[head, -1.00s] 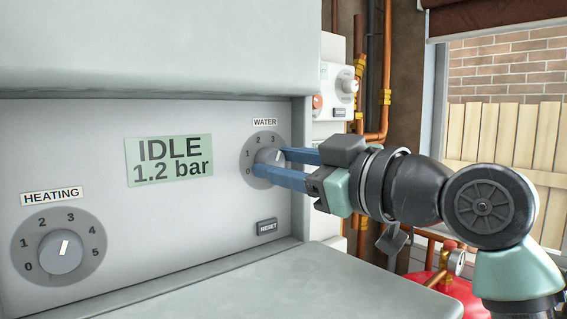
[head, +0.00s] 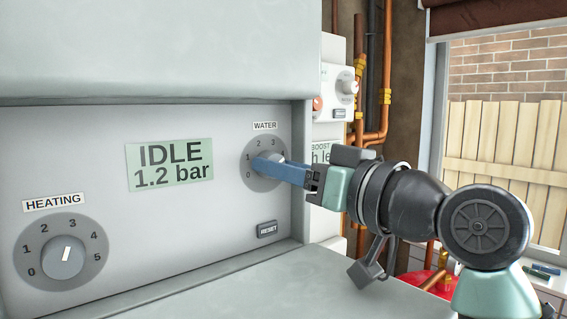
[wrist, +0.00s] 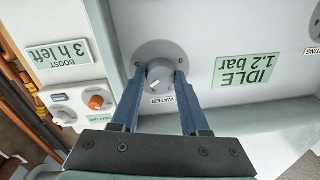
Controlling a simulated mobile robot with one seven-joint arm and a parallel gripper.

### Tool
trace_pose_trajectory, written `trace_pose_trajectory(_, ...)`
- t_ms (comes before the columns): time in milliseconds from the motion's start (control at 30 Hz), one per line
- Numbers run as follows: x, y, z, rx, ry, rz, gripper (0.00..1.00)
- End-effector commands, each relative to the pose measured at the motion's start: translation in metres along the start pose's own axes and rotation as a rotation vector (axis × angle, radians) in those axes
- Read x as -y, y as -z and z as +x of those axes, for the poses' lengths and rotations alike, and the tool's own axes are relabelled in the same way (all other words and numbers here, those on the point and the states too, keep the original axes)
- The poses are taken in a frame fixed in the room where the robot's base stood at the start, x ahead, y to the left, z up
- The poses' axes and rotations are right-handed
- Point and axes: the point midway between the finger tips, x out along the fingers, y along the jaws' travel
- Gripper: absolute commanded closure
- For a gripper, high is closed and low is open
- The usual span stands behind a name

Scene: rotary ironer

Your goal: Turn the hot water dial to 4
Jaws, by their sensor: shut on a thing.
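The hot water dial (head: 262,160) is a grey knob on a round grey scale under the WATER label (head: 265,126). My gripper (head: 279,167) reaches it from the right and is shut on its knob. In the wrist view, the two blue fingers stand on either side of the knob (wrist: 160,72). The picture is turned upside down there, and the white pointer mark sits at the knob's lower left. That is upper right on the panel, roughly between 3 and 4, but the exact setting cannot be told. The fingers cover part of the scale.
The heating dial (head: 63,256) is at the panel's lower left. A display (head: 170,165) reads IDLE 1.2 bar. The RESET button (head: 267,229) sits just below the water dial. A ledge (head: 270,285) juts out beneath. A boost unit (wrist: 66,68) and copper pipes are beyond the panel's edge.

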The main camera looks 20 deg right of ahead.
Motion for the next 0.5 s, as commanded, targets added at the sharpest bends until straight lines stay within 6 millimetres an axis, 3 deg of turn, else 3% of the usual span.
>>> trace_pose_trajectory(500, 0.0007, -0.0003, 0.0002, -0.011, -0.004, 0.209, 1.0)
